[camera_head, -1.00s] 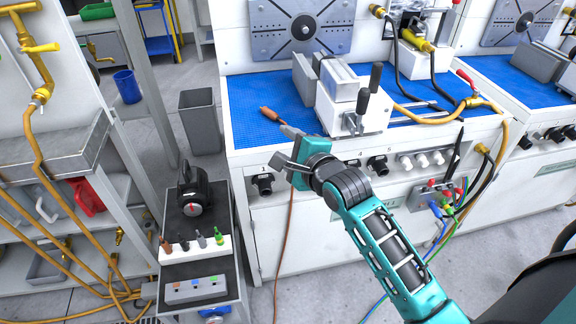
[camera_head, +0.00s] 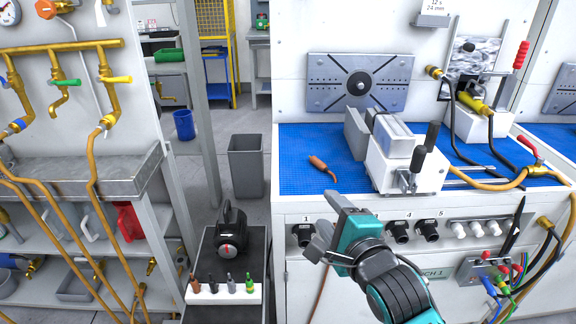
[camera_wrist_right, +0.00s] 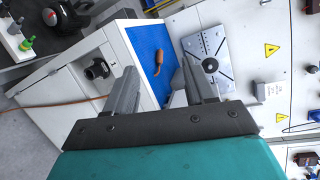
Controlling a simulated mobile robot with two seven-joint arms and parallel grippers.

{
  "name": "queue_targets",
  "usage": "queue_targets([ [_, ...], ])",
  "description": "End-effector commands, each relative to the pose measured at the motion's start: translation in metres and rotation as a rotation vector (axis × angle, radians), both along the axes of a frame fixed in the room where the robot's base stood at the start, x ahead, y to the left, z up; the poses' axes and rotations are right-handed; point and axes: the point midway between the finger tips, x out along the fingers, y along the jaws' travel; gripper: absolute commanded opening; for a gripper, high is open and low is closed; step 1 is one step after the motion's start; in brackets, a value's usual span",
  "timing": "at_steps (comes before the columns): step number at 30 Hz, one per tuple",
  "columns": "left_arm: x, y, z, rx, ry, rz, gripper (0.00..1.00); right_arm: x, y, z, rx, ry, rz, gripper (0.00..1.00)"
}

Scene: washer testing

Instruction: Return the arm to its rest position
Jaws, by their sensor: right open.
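My right gripper (camera_head: 324,222) shows in the head view at the end of a teal and black arm, in front of the workbench's front panel. Its fingers are open and nothing is between them. In the right wrist view the two grey fingers (camera_wrist_right: 160,92) stand wide apart and empty. A brown-orange probe-like piece (camera_head: 322,166) lies on the blue mat (camera_head: 300,150) of the bench, beyond the gripper and apart from it. It also shows in the right wrist view (camera_wrist_right: 158,62). My left gripper is not in view.
A white clamp fixture (camera_head: 405,160) stands on the bench. Knobs (camera_head: 398,231) line the bench front near the gripper. A small cart (camera_head: 262,265) with a black device (camera_head: 230,235) and several coloured connectors stands to the left. A grey bin (camera_head: 246,165) is behind it.

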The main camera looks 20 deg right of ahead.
Motion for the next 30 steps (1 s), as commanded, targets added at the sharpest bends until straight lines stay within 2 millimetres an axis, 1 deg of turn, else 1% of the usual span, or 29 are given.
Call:
queue_targets([
  [2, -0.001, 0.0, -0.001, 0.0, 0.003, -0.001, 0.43, 0.0, 0.0, -0.001, -0.007, 0.002, 0.002, 0.55],
  [4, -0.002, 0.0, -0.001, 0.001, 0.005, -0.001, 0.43, -0.001, 0.001, -0.007, -0.04, 0.01, 0.011, 0.55],
  [5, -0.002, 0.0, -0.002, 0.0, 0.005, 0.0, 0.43, -0.003, 0.001, -0.01, -0.066, 0.017, 0.019, 0.55],
  [8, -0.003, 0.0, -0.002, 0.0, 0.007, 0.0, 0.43, -0.009, 0.004, -0.03, -0.207, 0.048, 0.061, 0.55],
  [11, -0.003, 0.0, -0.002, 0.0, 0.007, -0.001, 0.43, -0.019, 0.008, -0.059, -0.412, 0.086, 0.132, 0.55],
  [12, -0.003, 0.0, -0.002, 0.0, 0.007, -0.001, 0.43, -0.024, 0.009, -0.071, -0.501, 0.1, 0.165, 0.55],
  [17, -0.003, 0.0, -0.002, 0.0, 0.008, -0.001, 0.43, -0.048, 0.015, -0.118, -0.849, 0.143, 0.314, 0.55],
  [24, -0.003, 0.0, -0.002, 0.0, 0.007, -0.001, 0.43, -0.093, 0.022, -0.182, -1.342, 0.158, 0.573, 0.55],
  [27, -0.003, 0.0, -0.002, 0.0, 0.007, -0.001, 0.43, -0.112, 0.024, -0.203, -1.515, 0.146, 0.675, 0.55],
  [30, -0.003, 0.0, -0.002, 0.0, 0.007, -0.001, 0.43, -0.127, 0.025, -0.218, -1.642, 0.129, 0.754, 0.55],
])
